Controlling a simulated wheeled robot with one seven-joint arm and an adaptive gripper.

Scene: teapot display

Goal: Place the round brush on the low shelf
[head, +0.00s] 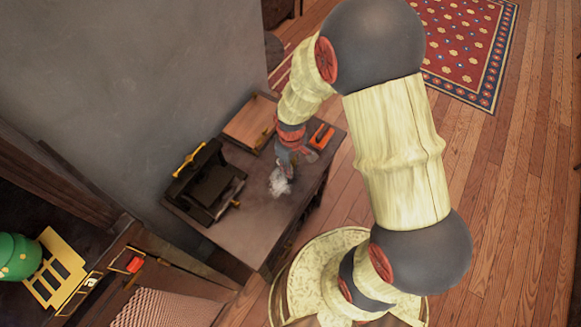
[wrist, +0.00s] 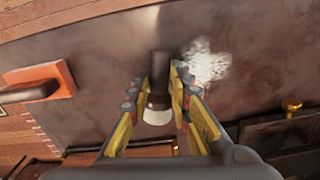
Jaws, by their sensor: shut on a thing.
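My gripper (head: 287,163) is low over the dark table in the head view, beside a white patch. In the wrist view my gripper (wrist: 157,95) has its two fingers closed around the round brush (wrist: 158,70). The brush shows a dark, rod-like part pointing away and a pale round end between the fingers. In the head view the brush is too small and covered to make out. I cannot tell for sure which surface is the low shelf. A ledge with a yellow slotted rack (head: 62,262) shows at the lower left.
The dark table (head: 235,215) holds a black box-like device (head: 205,187) with brass handles, a wooden board (head: 250,121) and an orange block (head: 320,136). The white patch (head: 280,182) lies near my gripper. A green rounded object (head: 18,257) is at far left. The wall (head: 150,80) borders the table.

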